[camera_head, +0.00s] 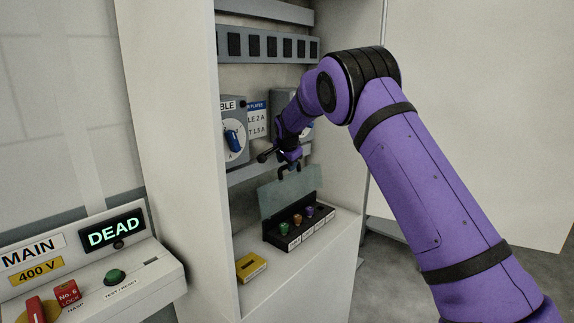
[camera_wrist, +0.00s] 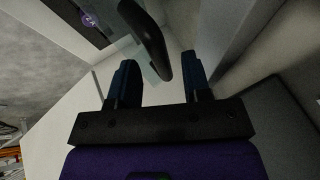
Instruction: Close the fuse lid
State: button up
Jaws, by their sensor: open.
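The fuse box (camera_head: 292,232) is a dark box on the cabinet shelf with green, orange and purple fuses in it. Its grey-green translucent fuse lid (camera_head: 275,197) stands raised, tilted up at the back of the box. My gripper (camera_head: 289,167) is at the lid's upper edge. In the wrist view my open gripper (camera_wrist: 158,62) has its two dark blue fingers apart. A thick black bar (camera_wrist: 147,35), which looks like the lid's handle, reaches between and beyond the fingertips. I cannot tell whether it touches a finger.
A yellow block (camera_head: 251,267) lies on the shelf left of the fuse box. Dial units (camera_head: 234,130) and a row of black switches (camera_head: 268,46) are on the cabinet's back wall. A control console (camera_head: 90,270) reading "DEAD" stands at left.

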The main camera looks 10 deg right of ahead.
jog(key=shift+w+f, duration=0.3)
jog(key=shift+f, duration=0.15)
grip_shut()
jog(key=shift+d, duration=0.1)
